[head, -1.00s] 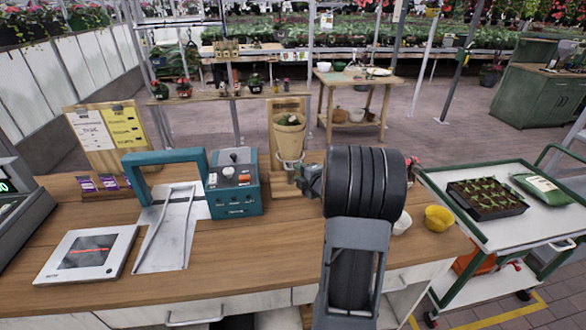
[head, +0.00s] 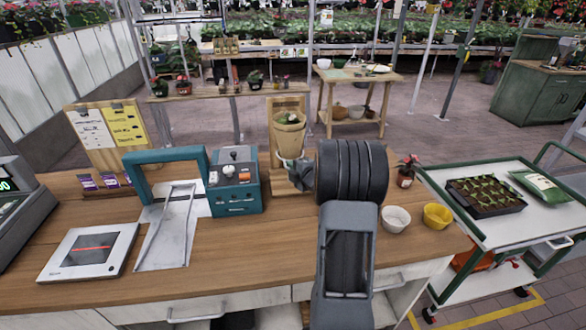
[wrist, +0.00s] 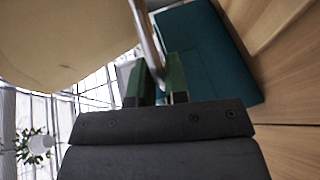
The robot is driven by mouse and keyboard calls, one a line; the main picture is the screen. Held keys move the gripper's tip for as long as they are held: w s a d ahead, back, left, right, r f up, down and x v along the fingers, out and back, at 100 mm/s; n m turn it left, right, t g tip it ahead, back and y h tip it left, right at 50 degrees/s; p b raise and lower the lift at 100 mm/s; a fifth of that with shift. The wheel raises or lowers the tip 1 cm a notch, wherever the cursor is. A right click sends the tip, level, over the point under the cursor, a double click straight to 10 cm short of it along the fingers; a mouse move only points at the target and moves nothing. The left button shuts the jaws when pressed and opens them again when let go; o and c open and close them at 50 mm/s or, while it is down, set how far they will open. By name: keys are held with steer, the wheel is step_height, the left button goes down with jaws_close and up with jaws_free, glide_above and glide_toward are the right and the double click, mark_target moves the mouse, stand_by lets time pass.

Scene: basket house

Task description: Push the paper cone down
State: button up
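The tan paper cone (head: 289,137) stands upright, with a plant in it, in a metal ring holder on a wooden stand (head: 274,108) at the back of the bench. It fills the upper left of the wrist view (wrist: 65,40), large and close. My gripper (head: 299,172) is just below and right of the cone in the head view, partly hidden by my arm. In the wrist view its two green fingers (wrist: 158,72) stand a little apart, with a metal rod (wrist: 146,32) running toward the gap between them. Whether they touch the rod is unclear. No finger is seen on the cone.
A teal machine (head: 234,183) stands left of the stand. A white bowl (head: 396,219), a yellow bowl (head: 437,216) and a small potted plant (head: 406,172) are to the right of my arm. A cart (head: 500,230) stands right of the bench.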

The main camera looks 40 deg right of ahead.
jaws_close()
step_height(320, 180, down, 9)
steer(key=b, duration=0.9)
steer(key=shift+r+b, duration=0.2)
steer(key=shift+b, duration=0.2)
steer(key=shift+r, duration=0.1)
steer(key=shift+o, duration=2.3)
jaws_free()
steer(key=shift+s+r, duration=0.1)
steer(key=v, duration=1.3)
steer(key=shift+s, duration=0.35)
